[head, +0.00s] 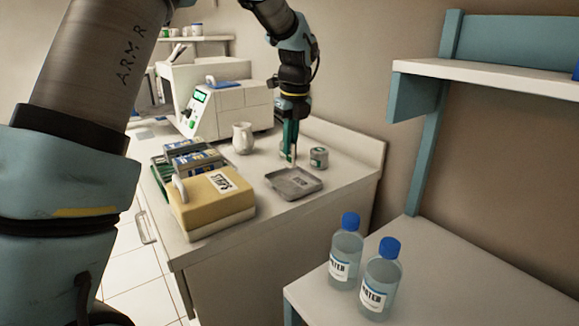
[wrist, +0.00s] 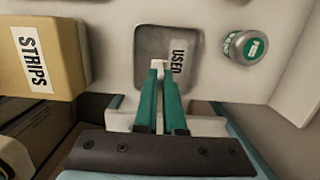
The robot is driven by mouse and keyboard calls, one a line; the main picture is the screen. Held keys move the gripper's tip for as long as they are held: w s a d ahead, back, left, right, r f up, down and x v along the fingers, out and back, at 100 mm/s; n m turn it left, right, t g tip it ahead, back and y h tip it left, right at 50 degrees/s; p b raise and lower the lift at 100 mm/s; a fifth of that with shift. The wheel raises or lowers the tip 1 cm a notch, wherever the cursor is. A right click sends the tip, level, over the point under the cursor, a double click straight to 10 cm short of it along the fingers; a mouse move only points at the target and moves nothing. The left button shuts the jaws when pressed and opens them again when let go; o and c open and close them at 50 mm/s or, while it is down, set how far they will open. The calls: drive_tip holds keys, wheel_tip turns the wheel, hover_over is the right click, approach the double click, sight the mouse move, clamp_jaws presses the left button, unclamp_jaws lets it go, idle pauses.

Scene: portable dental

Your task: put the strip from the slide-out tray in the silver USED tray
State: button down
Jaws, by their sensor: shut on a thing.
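The silver USED tray (head: 283,187) lies flat on the white counter, and it also shows in the wrist view (wrist: 148,45). My gripper (head: 290,156) points down just behind and above the tray in the head view. In the wrist view my gripper's green fingers (wrist: 159,72) are close together, with their tips over the tray's near edge. They are shut on a thin pale strip (wrist: 157,64), mostly hidden between them. Its exact height above the tray cannot be told. The slide-out tray cannot be made out clearly.
A yellow STRIPS box (head: 212,205) stands left of the tray. A small green-labelled tin (head: 318,158) stands at its right rear. A white pitcher (head: 242,138) and a machine (head: 225,108) are behind. Two water bottles (head: 346,255) stand on the nearer right surface.

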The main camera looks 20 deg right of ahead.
sight(290, 163)
drive_tip(key=shift+f+p, duration=0.4)
drive_tip(key=shift+f, duration=2.5)
drive_tip(key=shift+f, duration=0.1)
drive_tip(key=c, duration=1)
unclamp_jaws()
drive_tip(key=r, duration=0.4)
drive_tip(key=s+r+b, duration=0.1)
drive_tip(key=r, duration=0.7)
drive_tip(key=shift+s+d+r, duration=0.1)
drive_tip(key=shift+s+d, duration=0.05)
drive_tip(key=shift+s, duration=0.05)
